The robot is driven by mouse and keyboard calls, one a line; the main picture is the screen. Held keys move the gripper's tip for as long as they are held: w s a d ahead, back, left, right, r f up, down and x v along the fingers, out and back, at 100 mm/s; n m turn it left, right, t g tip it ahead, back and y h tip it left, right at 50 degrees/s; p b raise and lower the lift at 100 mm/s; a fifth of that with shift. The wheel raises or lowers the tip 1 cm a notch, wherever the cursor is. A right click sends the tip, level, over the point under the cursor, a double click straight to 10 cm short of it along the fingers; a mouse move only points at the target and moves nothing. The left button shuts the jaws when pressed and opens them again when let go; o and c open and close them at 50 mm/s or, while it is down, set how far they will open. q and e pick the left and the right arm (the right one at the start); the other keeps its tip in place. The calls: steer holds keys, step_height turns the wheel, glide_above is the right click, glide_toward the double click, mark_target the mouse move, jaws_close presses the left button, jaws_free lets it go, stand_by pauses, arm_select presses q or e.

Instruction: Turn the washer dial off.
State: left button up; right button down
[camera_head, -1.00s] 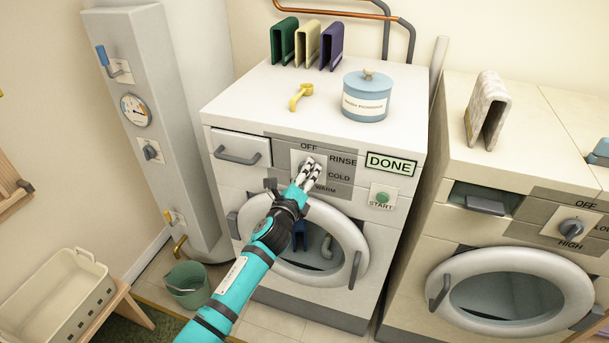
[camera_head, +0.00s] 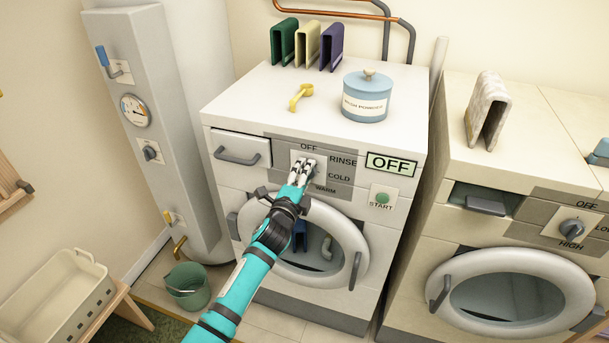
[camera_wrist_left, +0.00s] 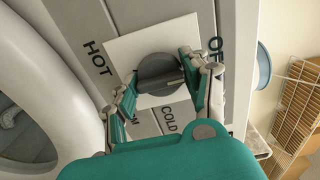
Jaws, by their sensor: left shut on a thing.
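The white washer (camera_head: 230,117) stands at the middle of the head view, its door closed. Its display (camera_head: 392,163) reads OFF. The grey dial (camera_wrist_left: 159,72) shows in the left wrist view on a white square plate, with HOT, COLD and OFF printed around it. My left gripper (camera_head: 303,171) reaches the dial from the front and is shut on it, one finger on each side. In the head view the fingers mostly hide the dial. The green START button (camera_head: 382,198) is to the right of my gripper. My right gripper is not in view.
A green bucket (camera_head: 188,287) is on the floor at the left.

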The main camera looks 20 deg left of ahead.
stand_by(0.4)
arm_select(q)
steer(key=o, duration=1.2)
steer(key=s, duration=1.2)
steer(key=shift+a, duration=0.25)
